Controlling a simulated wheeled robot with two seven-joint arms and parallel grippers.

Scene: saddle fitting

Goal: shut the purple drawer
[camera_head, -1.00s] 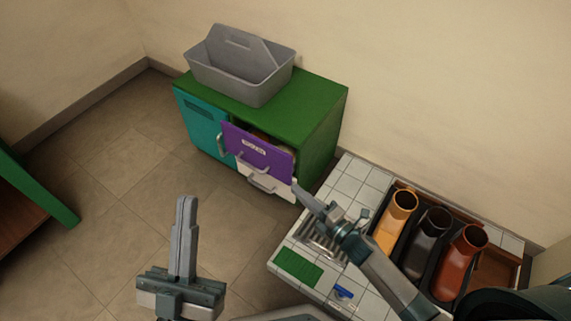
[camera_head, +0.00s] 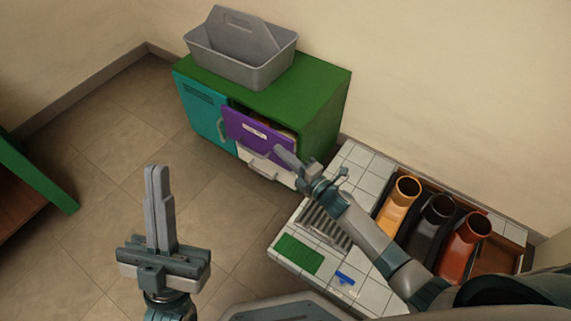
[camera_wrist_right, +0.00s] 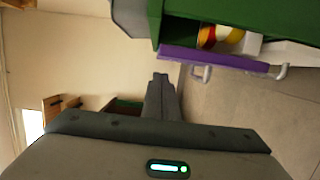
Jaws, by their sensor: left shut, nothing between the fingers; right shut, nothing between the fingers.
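The purple drawer (camera_head: 253,131) in the green cabinet (camera_head: 310,98) stands partly open, with a pale label on its front. In the right wrist view the drawer's purple front (camera_wrist_right: 215,60) crosses the top, and red, yellow and white items show inside it. My right gripper (camera_head: 279,149) is shut and empty. In the head view its tip overlaps the lower right of the purple front; I cannot tell if it touches. My left gripper (camera_head: 155,170) is shut and empty over the floor.
A grey caddy (camera_head: 240,66) stands on the cabinet. A teal door (camera_head: 200,108) is left of the drawer, and a white drawer (camera_head: 262,168) lies below. A tiled bench (camera_head: 371,179) holds several coloured tubes at right. The floor before the cabinet is clear.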

